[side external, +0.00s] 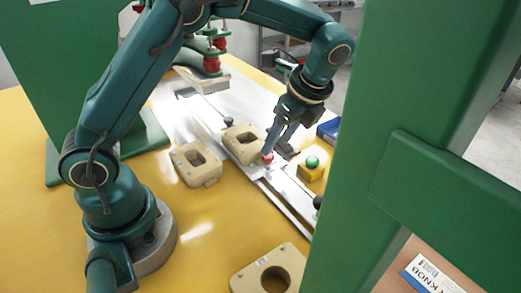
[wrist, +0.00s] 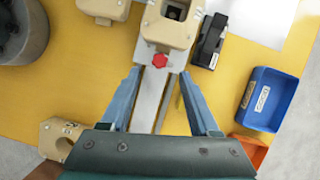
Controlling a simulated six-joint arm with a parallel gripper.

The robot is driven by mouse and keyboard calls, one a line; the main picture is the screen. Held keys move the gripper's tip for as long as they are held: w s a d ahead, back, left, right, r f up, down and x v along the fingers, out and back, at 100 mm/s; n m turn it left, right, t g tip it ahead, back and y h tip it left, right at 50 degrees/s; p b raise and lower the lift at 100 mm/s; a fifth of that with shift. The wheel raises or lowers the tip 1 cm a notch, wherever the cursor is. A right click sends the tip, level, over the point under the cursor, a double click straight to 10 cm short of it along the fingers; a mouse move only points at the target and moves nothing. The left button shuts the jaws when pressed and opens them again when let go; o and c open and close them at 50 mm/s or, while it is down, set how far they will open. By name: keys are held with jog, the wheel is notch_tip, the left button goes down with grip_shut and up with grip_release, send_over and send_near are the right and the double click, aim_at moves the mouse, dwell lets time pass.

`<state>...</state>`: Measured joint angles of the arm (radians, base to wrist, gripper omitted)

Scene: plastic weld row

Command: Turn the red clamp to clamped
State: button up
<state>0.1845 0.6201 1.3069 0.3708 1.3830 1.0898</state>
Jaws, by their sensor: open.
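The red clamp (wrist: 160,61) shows in the wrist view as a small red knob at the end of a pale rail, close to a beige plastic part (wrist: 172,29). My gripper (wrist: 159,74) is open, with one blue finger on each side of the rail. The red knob appears centred between the fingers, just beyond their tips, and nothing is held. In the side external view the red clamp (side external: 267,158) is partly covered by my gripper (side external: 271,151), which points down at it. I cannot tell whether the clamp is clamped or whether a finger touches it.
Beige parts stand nearby, one left of the rail (side external: 196,165) and one at the front (side external: 243,281). A yellow box with a green button (side external: 311,163) stands right of the gripper. The wrist view shows a blue bin (wrist: 268,98) and an orange bin (wrist: 249,148). A green post (side external: 400,120) blocks the right.

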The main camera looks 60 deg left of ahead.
aim_at(272, 158)
jog(key=shift+x, duration=2.3)
grip_shut()
